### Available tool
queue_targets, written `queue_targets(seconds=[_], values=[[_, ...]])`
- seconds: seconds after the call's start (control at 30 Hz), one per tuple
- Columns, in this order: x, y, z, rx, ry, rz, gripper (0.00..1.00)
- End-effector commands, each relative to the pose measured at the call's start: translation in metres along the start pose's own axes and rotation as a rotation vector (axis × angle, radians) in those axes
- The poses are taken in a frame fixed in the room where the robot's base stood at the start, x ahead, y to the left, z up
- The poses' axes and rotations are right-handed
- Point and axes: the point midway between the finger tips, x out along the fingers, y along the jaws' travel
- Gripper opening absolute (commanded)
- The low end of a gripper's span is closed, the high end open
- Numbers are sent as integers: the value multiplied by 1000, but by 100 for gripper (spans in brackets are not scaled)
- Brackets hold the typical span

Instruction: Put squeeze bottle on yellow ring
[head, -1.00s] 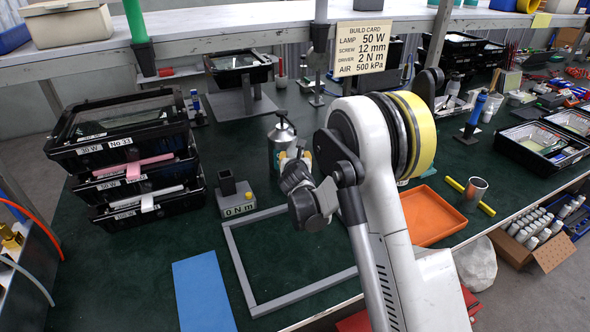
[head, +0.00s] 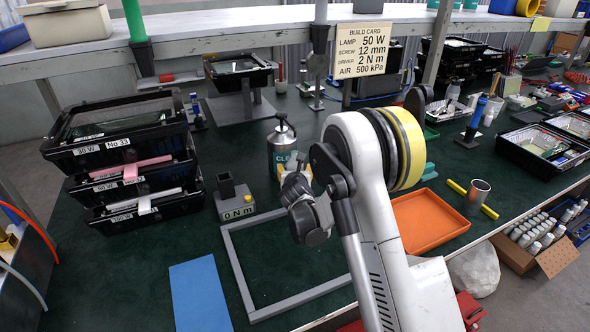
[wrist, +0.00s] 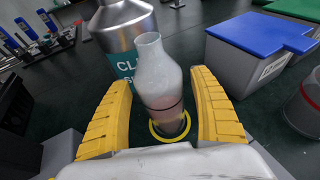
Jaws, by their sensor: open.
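The squeeze bottle (wrist: 158,75) is pale and translucent with a pinkish lower part, and stands upright in the wrist view. The yellow ring (wrist: 186,128) shows around its base on the dark green bench top; the bottle appears to stand within it. My gripper (wrist: 163,85) has its two yellow fingers apart, one on each side of the bottle, with gaps visible. In the head view my gripper (head: 291,170) is small and partly hidden by my wrist, in front of the silver canister, so bottle and ring are not clear there.
A silver canister (wrist: 115,32) with a teal label stands right behind the bottle. A grey box with a blue lid (wrist: 262,40) is to the right. In the head view, a grey 0 Nm block (head: 235,200), a grey frame (head: 240,275) and an orange tray (head: 428,222) lie nearby.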

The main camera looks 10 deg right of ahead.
Motion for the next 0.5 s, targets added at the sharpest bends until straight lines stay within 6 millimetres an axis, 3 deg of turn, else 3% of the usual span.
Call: queue_targets(seconds=[0.17,0.5], values=[[-15,0,4,0,0,1,72],[-90,1,5,-1,0,1,72]])
